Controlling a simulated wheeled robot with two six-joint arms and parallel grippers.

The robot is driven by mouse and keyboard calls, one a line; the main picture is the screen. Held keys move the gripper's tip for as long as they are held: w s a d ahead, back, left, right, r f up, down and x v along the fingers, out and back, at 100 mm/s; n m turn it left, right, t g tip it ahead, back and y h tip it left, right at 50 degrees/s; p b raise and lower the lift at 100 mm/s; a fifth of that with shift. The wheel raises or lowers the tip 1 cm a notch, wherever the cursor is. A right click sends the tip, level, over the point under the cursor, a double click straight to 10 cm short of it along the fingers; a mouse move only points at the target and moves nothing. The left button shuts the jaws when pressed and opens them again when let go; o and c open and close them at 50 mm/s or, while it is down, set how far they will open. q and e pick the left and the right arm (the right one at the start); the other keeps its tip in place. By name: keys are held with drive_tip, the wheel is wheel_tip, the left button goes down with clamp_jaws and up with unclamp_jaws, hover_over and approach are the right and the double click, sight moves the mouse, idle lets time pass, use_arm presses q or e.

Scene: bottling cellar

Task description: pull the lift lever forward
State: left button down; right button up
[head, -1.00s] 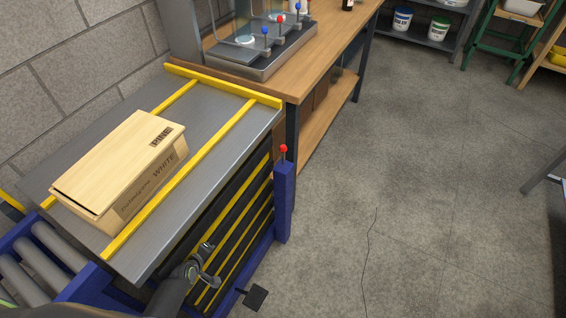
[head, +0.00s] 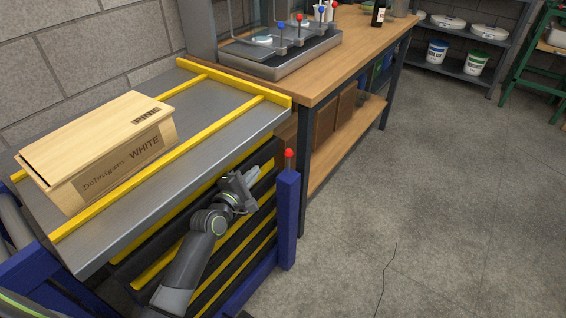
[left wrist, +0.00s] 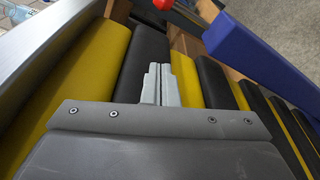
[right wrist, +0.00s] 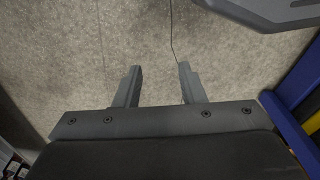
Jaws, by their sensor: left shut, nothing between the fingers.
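The lift lever (head: 289,155) has a red ball knob on a short stem and rises from the top of a blue post (head: 288,215) at the right corner of the lift table. Its red knob also shows at the top edge of the left wrist view (left wrist: 163,4). My left gripper (head: 255,172) is shut and empty, in front of the black-and-yellow striped bellows, a little left of the knob and apart from it. In the left wrist view its fingers (left wrist: 160,68) are together. My right gripper (right wrist: 159,68) is open and empty above the floor, outside the head view.
A wooden wine box (head: 100,145) lies on the grey lift top (head: 190,140) between yellow rails. A wooden workbench (head: 350,60) with a filling machine (head: 285,55) stands just behind. The concrete floor (head: 450,200) to the right is clear.

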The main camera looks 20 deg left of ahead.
sight(289, 162)
idle(0.3)
